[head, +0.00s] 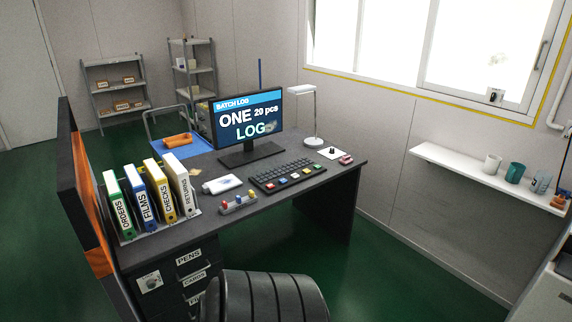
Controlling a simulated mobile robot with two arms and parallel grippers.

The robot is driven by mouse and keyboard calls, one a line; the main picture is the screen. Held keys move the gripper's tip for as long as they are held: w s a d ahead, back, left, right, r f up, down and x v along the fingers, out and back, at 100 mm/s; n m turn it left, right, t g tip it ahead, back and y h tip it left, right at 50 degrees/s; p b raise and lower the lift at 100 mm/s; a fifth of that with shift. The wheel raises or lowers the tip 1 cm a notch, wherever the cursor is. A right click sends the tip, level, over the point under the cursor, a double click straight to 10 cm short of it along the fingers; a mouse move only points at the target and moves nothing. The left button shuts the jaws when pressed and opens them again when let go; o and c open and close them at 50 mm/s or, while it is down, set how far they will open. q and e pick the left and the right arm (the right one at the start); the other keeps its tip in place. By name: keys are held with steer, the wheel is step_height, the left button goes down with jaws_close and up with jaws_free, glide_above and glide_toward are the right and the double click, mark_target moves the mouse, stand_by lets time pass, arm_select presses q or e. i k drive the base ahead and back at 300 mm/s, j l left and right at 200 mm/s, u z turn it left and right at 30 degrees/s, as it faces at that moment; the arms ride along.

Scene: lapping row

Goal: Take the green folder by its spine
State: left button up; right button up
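The green folder (119,204) stands upright in a row of folders at the left end of the dark desk (225,170). Its spine faces me and carries a white label reading ORDERS. It is the leftmost of the row. The blue FILMS folder (142,198) stands right beside it, then the yellow CHECKS folder (161,191) and the white RETURNS folder (181,184). The folders stand in a low light-coloured holder, mostly hidden by them. Neither of my grippers is in view.
A dark upright panel with an orange face (90,215) rises close to the left of the green folder. A black chair (265,296) stands in front of the desk. A monitor (247,122), keyboard (289,172) and lamp (315,115) are on the desk. Green floor is open at left.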

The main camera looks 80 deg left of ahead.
mark_target(114, 192)
steer(key=u, duration=3.75)
steer(key=i+j+u, duration=0.4)
steer(key=i+j, duration=0.05)
steer(key=j, duration=0.05)
